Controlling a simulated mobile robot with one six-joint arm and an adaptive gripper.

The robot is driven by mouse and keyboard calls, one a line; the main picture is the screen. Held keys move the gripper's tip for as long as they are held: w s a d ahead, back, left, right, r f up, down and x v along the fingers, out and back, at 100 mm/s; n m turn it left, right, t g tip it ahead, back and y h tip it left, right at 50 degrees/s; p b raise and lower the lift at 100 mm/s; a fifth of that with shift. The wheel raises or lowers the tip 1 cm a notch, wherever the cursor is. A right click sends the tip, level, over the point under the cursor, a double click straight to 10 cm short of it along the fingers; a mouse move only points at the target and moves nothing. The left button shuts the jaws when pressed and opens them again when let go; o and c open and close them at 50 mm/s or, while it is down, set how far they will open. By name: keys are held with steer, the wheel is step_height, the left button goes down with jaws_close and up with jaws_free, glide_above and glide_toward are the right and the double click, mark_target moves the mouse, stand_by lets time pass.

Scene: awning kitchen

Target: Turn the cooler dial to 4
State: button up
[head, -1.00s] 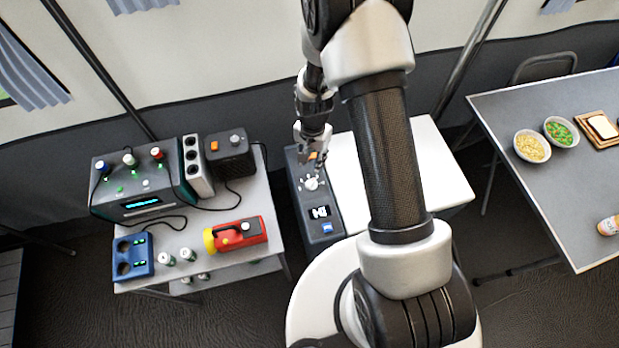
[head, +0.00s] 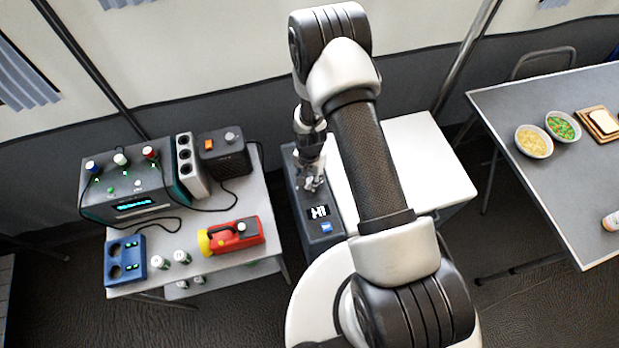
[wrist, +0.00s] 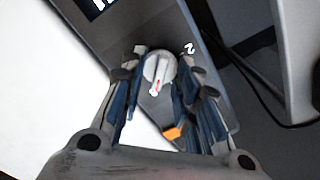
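The cooler (head: 428,160) has a white lid and a dark control panel (head: 324,233) along its left side. The cooler dial (wrist: 156,68) is a round white-grey knob with a raised grip bar and a red mark, which points down in the wrist view. My gripper (wrist: 160,77) is open, with one finger on each side of the dial. I cannot tell whether either finger touches it. In the head view my gripper (head: 312,183) is over the panel and mostly covers the dial.
The panel has a small display (head: 318,212), a blue button (head: 326,227) and an orange switch (wrist: 172,132). A side table at left holds a power unit (head: 130,190), a red flashlight (head: 236,236) and a blue charger (head: 124,260). A table with bowls (head: 534,142) stands at right.

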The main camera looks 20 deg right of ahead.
jaws_close()
stand_by(0.3)
steer(key=shift+n, duration=0.3)
steer(key=n+b, duration=0.1)
steer(key=n, duration=0.1)
steer(key=shift+n, duration=0.3)
steer(key=n+b, duration=0.1)
steer(key=n, duration=0.2)
steer(key=shift+n, duration=0.4)
steer(key=n+b, duration=0.1)
steer(key=n, duration=0.9)
steer(key=shift+b, duration=0.3)
steer(key=shift+n, duration=0.5)
